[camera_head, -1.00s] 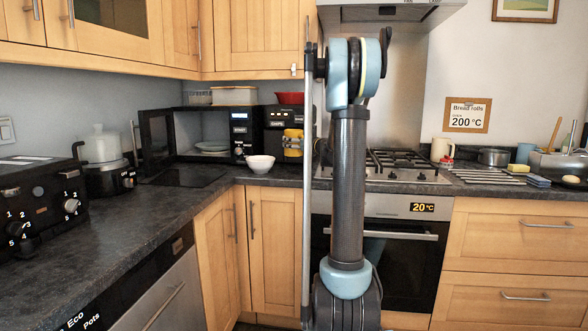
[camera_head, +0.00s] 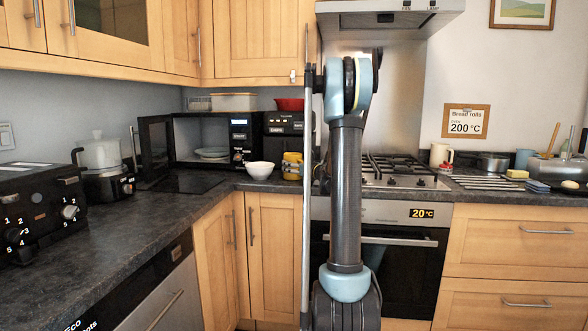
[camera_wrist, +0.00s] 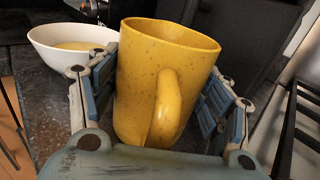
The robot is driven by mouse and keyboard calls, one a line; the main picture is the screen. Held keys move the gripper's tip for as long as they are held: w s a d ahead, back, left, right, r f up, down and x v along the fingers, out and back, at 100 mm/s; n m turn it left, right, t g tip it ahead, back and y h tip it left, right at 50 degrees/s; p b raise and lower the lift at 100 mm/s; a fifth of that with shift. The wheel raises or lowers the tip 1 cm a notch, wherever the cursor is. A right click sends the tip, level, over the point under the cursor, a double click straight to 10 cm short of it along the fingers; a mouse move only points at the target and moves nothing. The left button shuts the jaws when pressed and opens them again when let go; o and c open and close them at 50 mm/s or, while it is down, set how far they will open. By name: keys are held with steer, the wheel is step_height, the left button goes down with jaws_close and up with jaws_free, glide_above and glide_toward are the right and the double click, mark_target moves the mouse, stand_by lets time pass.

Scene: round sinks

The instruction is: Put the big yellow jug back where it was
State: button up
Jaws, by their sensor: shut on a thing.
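The big yellow jug (camera_head: 292,167) is at the back of the counter, right of the white bowl (camera_head: 260,170) and in front of the black coffee machine. In the wrist view the jug (camera_wrist: 145,70) stands nearly upright, its handle facing my wrist. My gripper (camera_wrist: 160,98) is shut on it, with one finger pad on each side. The jug's base is hidden, so I cannot tell whether it touches the counter. In the head view my arm hides the gripper. The white bowl also shows close at the left in the wrist view (camera_wrist: 60,60), with something yellowish inside.
The open microwave (camera_head: 212,140) stands left of the coffee machine (camera_head: 283,125). The gas hob (camera_head: 400,170) is to the right, behind my arm. The dark worktop (camera_head: 150,225) is clear in front of the microwave.

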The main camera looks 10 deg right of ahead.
steer(key=o, duration=1.6)
steer(key=shift+c, duration=0.2)
